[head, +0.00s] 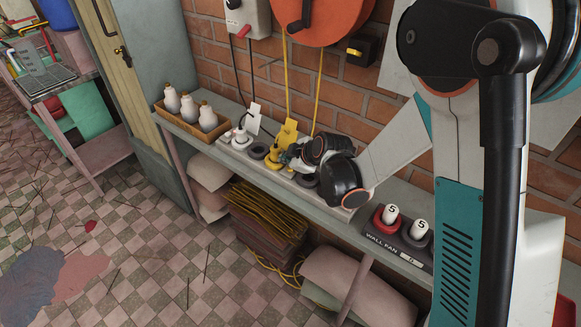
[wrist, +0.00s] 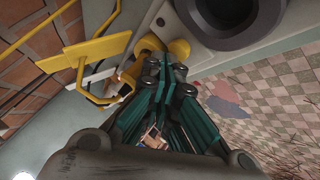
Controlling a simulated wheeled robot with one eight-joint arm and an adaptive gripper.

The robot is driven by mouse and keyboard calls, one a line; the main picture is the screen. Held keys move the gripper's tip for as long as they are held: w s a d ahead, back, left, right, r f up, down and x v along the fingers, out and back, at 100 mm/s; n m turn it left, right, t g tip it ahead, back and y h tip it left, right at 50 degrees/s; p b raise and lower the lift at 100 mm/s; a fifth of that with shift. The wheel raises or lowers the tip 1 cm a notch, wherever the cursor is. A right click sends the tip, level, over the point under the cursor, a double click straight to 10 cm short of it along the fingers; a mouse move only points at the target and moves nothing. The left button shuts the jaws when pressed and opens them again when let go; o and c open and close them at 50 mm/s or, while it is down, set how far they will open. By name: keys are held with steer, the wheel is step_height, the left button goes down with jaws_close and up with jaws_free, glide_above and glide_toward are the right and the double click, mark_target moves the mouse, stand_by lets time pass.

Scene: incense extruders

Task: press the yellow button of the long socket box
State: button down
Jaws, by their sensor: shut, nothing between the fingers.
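The long socket box (head: 229,144) is a pale strip on the wall shelf, with dark round sockets. A white plug (head: 240,137) and a yellow plug (head: 274,157), each with a tag, stand on it. My gripper (head: 286,156) is shut and empty, low over the box just right of the yellow plug. In the wrist view its fingertips (wrist: 165,65) are close to two rounded yellow parts at the edge of the box (wrist: 186,14). The right one (wrist: 180,49) looks like the yellow button; contact cannot be told. In the head view my gripper and wrist hide that area.
A wooden tray of white bottles (head: 207,122) stands left on the shelf (head: 222,158). A "WALL FAN" box (head: 384,241) with two knobs stands right. Yellow cords hang from an orange reel (head: 335,18) behind my gripper. In the wrist view, a yellow tag (wrist: 92,52) and cord lie close left.

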mark_target(288, 169)
steer(key=shift+f, duration=0.2)
steer(key=shift+f+b, duration=0.25)
steer(key=shift+b, duration=0.25)
steer(key=shift+r, duration=0.45)
steer(key=shift+r+p, duration=0.15)
steer(key=shift+p, duration=0.15)
steer(key=shift+r+p, duration=1.8)
steer(key=shift+r, duration=1.1)
